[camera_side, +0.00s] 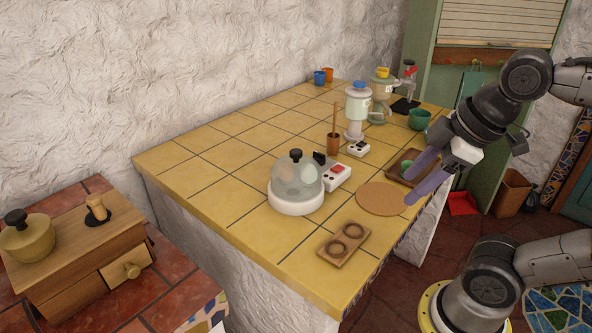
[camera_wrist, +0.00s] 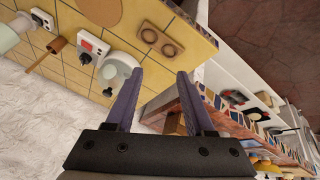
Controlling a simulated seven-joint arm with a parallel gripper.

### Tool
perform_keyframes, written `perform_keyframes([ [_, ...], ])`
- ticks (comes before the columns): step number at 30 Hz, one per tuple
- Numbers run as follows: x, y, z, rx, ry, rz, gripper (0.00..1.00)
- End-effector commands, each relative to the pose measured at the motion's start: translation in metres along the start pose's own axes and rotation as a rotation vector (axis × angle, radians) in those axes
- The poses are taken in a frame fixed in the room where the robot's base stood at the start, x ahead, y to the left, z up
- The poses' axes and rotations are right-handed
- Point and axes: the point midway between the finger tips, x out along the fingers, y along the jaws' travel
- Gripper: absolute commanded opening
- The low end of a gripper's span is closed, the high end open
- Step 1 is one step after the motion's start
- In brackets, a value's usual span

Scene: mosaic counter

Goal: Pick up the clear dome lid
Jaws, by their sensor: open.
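The clear dome lid (camera_side: 290,181) with a black knob sits on a round white base (camera_side: 297,207) on the yellow tiled counter. Pale rounded shapes show through it. In the wrist view the lid (camera_wrist: 117,70) is just left of the left finger, which may hide part of its edge. My gripper (camera_side: 409,188) is open, its purple fingers spread and empty, above the counter's right side and well to the right of the lid. The gripper also shows in the wrist view (camera_wrist: 160,72), with nothing between the fingertips.
A white switch box (camera_side: 337,176) stands close behind the lid's right side. A round cork mat (camera_side: 380,199) and a wooden two-ring holder (camera_side: 344,243) lie right of it. A wooden cup with a stick (camera_side: 333,143) and a pale grinder (camera_side: 357,108) stand behind. The counter left of the lid is clear.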

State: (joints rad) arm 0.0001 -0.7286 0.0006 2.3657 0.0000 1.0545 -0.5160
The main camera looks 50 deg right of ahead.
Motion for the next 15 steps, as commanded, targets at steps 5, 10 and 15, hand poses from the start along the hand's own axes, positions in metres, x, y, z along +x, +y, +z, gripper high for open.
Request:
perform_keyframes([
  [5,-0.036,0.031,-0.049,-0.415,-0.046,-0.034,0.54],
  [10,-0.055,0.067,-0.102,-0.784,-0.093,-0.103,0.54],
  [15,-0.051,0.106,-0.154,-1.083,-0.124,-0.194,0.54],
])
